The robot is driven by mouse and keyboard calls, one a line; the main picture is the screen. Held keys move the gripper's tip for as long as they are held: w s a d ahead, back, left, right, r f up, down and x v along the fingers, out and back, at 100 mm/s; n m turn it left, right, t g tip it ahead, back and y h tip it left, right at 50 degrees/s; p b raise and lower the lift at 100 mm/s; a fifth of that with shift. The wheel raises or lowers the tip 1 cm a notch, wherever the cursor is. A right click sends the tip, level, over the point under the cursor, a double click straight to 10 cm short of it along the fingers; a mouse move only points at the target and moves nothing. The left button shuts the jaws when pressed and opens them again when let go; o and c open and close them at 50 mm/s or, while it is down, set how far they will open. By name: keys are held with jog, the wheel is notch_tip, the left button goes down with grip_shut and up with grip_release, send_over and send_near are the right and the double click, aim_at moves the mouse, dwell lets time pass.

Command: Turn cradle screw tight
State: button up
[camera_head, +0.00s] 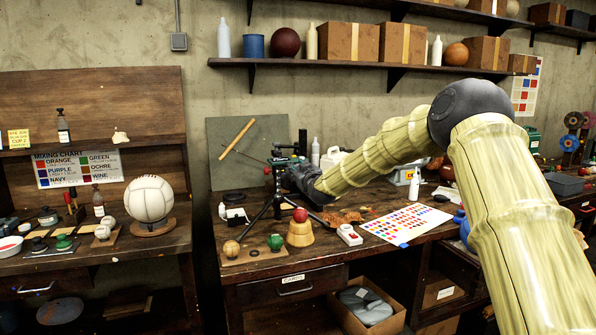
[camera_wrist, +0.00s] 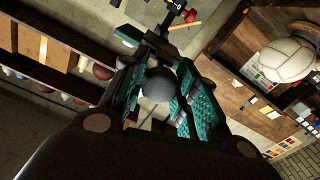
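A black tripod stand (camera_head: 277,207) with spread legs stands on the right bench, its head beside my gripper. My gripper (camera_head: 283,165) reaches in from the right at the level of the tripod head. In the wrist view my gripper's teal-padded fingers (camera_wrist: 158,75) lie on either side of a dark grey round knob (camera_wrist: 158,84). Whether the pads press on the knob cannot be told. A black part with a red end (camera_wrist: 190,15) shows beyond the fingertips. The cradle screw cannot be singled out with certainty; my gripper and wrist cover part of the tripod head.
A white ball (camera_head: 149,199) rests on a stand on the left bench. A wooden block with a red ball (camera_head: 300,215), small jars, a white bottle (camera_head: 414,188) and a colour sheet (camera_head: 406,224) lie near the tripod. A shelf (camera_head: 340,64) with boxes runs above.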

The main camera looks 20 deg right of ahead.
jog(key=c, duration=0.3)
